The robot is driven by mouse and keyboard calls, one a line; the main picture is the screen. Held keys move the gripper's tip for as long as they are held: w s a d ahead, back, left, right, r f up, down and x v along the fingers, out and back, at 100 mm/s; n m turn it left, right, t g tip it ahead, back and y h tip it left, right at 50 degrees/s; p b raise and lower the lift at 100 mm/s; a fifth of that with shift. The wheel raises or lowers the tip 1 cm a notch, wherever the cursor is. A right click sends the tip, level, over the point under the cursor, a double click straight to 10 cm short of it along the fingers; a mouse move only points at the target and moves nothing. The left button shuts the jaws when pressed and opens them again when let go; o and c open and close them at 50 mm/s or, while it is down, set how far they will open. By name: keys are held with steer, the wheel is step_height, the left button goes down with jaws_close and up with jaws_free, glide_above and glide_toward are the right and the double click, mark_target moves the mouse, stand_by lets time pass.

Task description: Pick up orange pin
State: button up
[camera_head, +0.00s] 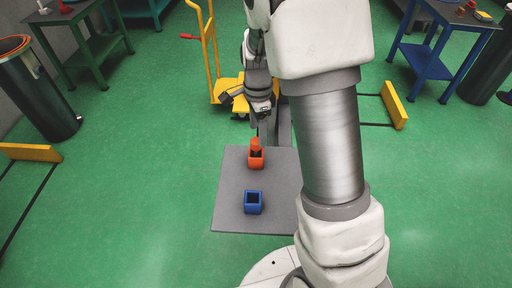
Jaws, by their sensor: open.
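The orange pin (256,144) stands upright at the orange square holder (256,161), its top showing above the rim. My gripper (262,128) is open just above and behind the pin, pointing down. The fingers are small and partly hidden in this view, so I cannot tell whether they touch the pin. A blue square holder (253,202) stands nearer on the same grey mat (228,185), and its opening looks dark and empty.
My arm covers the right side of the mat. A yellow trolley (207,45) stands behind the gripper. Yellow barriers (394,105) lie on the right and left. Tables and dark bins stand at the far edges. Green floor is clear left of the mat.

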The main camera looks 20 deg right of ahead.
mark_target(256, 140)
steer(key=f, duration=0.6)
steer(key=shift+s+a+f+b, duration=0.1)
steer(key=shift+a+f+b, duration=0.15)
steer(key=shift+f+b, duration=0.1)
jaws_close()
